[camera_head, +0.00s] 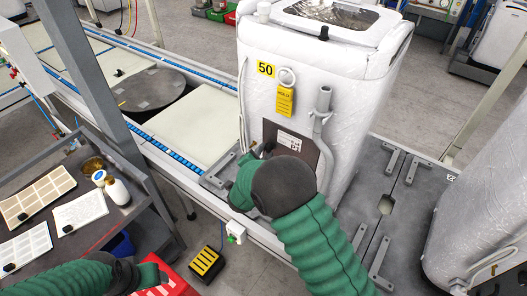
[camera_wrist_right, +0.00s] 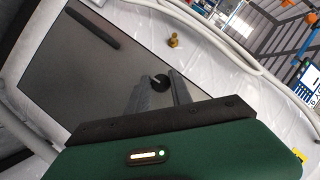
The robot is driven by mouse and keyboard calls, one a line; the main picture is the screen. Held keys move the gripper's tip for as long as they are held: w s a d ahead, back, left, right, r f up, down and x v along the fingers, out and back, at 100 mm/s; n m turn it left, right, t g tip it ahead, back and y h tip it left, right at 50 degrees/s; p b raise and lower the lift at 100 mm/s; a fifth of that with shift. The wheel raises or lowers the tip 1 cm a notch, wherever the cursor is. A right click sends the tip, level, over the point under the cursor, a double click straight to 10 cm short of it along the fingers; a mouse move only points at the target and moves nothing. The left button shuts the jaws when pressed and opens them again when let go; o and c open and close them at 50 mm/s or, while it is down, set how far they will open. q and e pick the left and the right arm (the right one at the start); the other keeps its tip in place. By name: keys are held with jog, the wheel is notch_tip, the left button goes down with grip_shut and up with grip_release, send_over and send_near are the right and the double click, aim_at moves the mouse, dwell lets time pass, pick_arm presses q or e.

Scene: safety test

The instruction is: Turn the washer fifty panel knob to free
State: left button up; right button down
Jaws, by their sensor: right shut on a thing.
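The washer fifty (camera_head: 225,45) is a white, wrapped machine with a yellow 50 label (camera_head: 266,69). Its dark panel (camera_head: 322,160) is low on the front, with a white label, and partly hidden by my right arm. The black round knob (camera_wrist_right: 160,80) shows on the panel in the right wrist view; its pointer setting is too small to tell. My right gripper (camera_wrist_right: 163,92) is shut on the knob, with its grey fingers at either side. In the head view it (camera_head: 262,152) is largely hidden by my wrist. My left arm is low at the left, its fingers not clear.
A yellow tag (camera_head: 285,101) and a grey hose (camera_head: 323,115) hang on the washer near my right arm. A brass fitting (camera_wrist_right: 174,40) stands beside the panel. A dark bench (camera_head: 100,232) with sheets is at left, and another wrapped machine (camera_head: 490,200) at right.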

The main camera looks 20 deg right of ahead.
jog(key=n+g+p, duration=0.1)
jog(key=p, duration=0.1)
jog(key=r+n+p, duration=0.1)
jog(key=p, duration=0.2)
jog(key=n+g+h+p, duration=0.1)
jog(key=p, duration=0.2)
jog(key=shift+w+d+r+n+g, duration=0.15)
jog(key=shift+w+r+n+g, duration=0.15)
jog(key=shift+w+f+n+g+h+p, duration=0.1)
jog(key=shift+f+n+g+h+p, duration=0.1)
jog(key=shift+n+g+h+p, duration=0.4)
jog(key=shift+f+n+g+p, duration=0.1)
jog(key=shift+n+g+p, duration=0.25)
jog(key=shift+n, duration=0.45)
jog(key=shift+w+f+n+g+h+b, duration=0.1)
jog(key=shift+n+g+h+b, duration=0.3)
jog(key=shift+n+g+h, duration=0.15)
jog(key=n+b, duration=0.1)
jog(key=n+g+h+b, duration=0.1)
jog(key=b, duration=0.1)
jog(key=shift+a+f+n, duration=0.15)
jog(key=shift+a+n, duration=0.1)
jog(key=shift+a, duration=0.05)
jog(key=shift+n+g+h+b, duration=0.45)
jog(key=shift+n+b, duration=0.15)
jog(key=shift+b, duration=0.4)
jog(key=shift+w+r, duration=0.1)
jog(key=shift+r, duration=0.1)
